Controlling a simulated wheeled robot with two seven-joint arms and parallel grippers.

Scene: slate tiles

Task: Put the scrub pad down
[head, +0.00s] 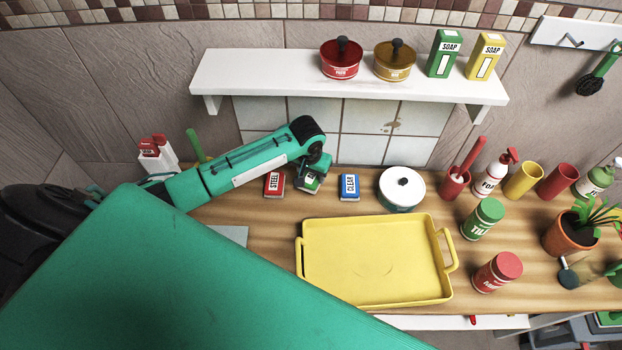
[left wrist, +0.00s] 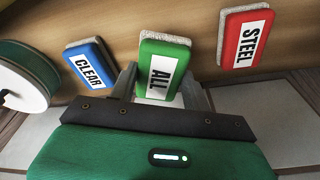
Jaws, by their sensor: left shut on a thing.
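A green scrub pad labelled ALL (left wrist: 164,66) is between the two fingers of my left gripper (left wrist: 160,88), which is shut on it. In the head view the pad (head: 310,183) shows below the left gripper (head: 313,172), partly hidden by it, near the back of the counter. A red pad labelled STEEL (head: 274,184) lies to its left, and a blue pad labelled CLEAR (head: 349,187) to its right. I cannot tell whether the green pad touches the counter. My right gripper is not in view.
A yellow tray (head: 376,300) lies in front of the pads. A white lidded pot (head: 401,190) stands right of the blue pad. A shelf (head: 260,85) with pots and soap boxes hangs above. Cans, cups and a plant (head: 570,232) crowd the right.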

